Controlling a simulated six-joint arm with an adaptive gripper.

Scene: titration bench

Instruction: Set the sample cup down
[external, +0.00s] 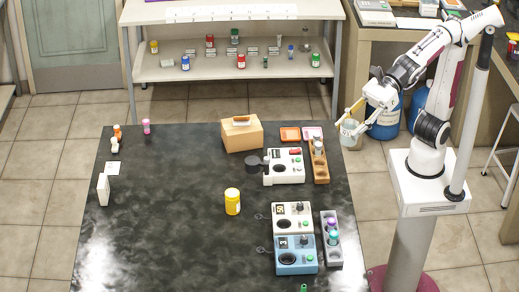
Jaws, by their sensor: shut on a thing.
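My gripper (350,117) is at the upper right of the external view, with its two fingers pointing down and to the left. It is shut on the sample cup (351,133), a small pale, greyish cup. The cup is held up in the air and appears beyond the right edge of the black bench top (165,235) in the picture. Its height above the bench is hard to judge. What the cup contains is too small to make out.
On the bench stand a white device (284,179), a wooden rack (321,173), a cardboard box (241,134), a yellow jar (232,202), white (293,219) and blue (296,262) devices, and a grey rack (330,238). The bench's left half is mostly clear.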

